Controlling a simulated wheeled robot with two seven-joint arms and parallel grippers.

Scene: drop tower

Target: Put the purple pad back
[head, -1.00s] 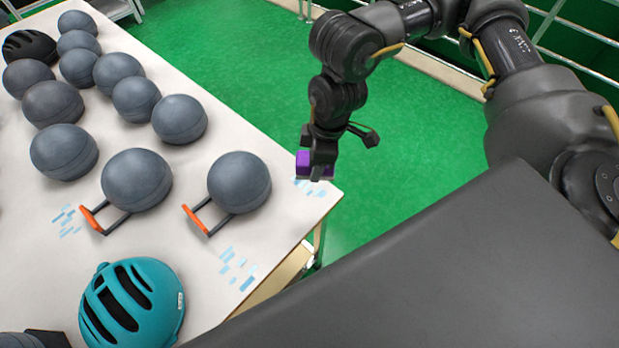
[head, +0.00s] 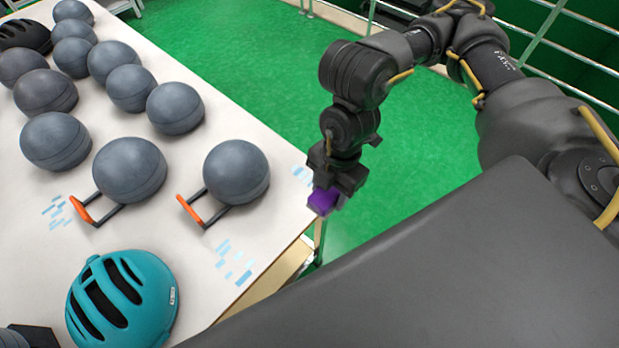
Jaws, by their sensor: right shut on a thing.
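The purple pad (head: 322,201) is a small purple block in the jaws of my right gripper (head: 330,190). The gripper is shut on it and points down. In the picture it shows at the right edge of the white table, with the green floor behind. The gripper hides part of the pad. I cannot tell its exact height above the table. My left gripper is not clearly seen; only a dark piece shows at the bottom left corner.
The white table (head: 150,232) holds several grey domes, two with orange-ended handles (head: 190,212). A teal helmet (head: 124,300) lies near the front and a black helmet (head: 22,36) at the far left. Pale blue marks (head: 233,262) lie on the tabletop. Green floor (head: 240,60) is open beyond.

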